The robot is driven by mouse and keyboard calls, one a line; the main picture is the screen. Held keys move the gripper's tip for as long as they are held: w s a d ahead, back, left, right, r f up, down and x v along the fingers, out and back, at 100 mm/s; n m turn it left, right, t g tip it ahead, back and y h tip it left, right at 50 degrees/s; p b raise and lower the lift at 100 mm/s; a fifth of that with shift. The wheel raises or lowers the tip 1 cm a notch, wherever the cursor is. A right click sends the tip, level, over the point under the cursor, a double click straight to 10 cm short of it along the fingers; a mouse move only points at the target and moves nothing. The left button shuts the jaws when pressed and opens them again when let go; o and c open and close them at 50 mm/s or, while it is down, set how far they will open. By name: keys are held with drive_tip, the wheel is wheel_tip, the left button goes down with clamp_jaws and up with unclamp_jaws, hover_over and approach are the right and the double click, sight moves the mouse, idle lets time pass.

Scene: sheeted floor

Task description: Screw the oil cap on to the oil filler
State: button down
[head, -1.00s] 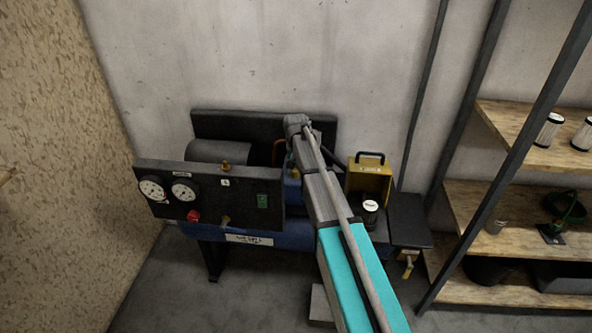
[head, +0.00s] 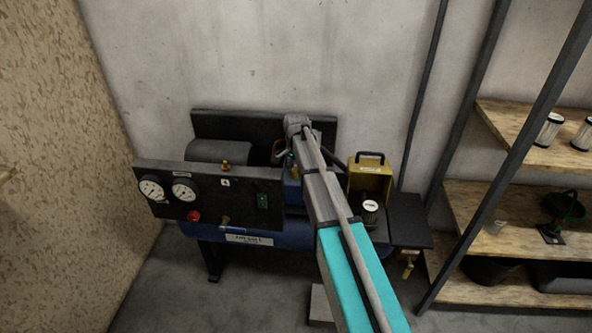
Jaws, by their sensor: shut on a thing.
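My arm (head: 322,190) reaches from the bottom right up and across the compressor. Its far end (head: 298,126) is in front of the back panel, above the pump area. My gripper is hidden behind or below my own arm links, and so is whatever it holds. I cannot make out the oil cap or the oil filler. A small part of a blue block (head: 291,191) shows beside my arm, and a thin curved pipe-like shape (head: 276,152) is just left of the arm.
The compressor's front panel (head: 235,183) carries two gauges (head: 152,188) and a red knob (head: 194,215), above a blue tank (head: 205,232). Right of my arm stand a yellow case (head: 369,180) and a white-topped canister (head: 370,206). Wooden shelves (head: 510,198) stand right.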

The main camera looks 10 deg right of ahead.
drive_tip(key=shift+c, duration=0.8)
unclamp_jaws()
drive_tip(key=shift+c, duration=0.8)
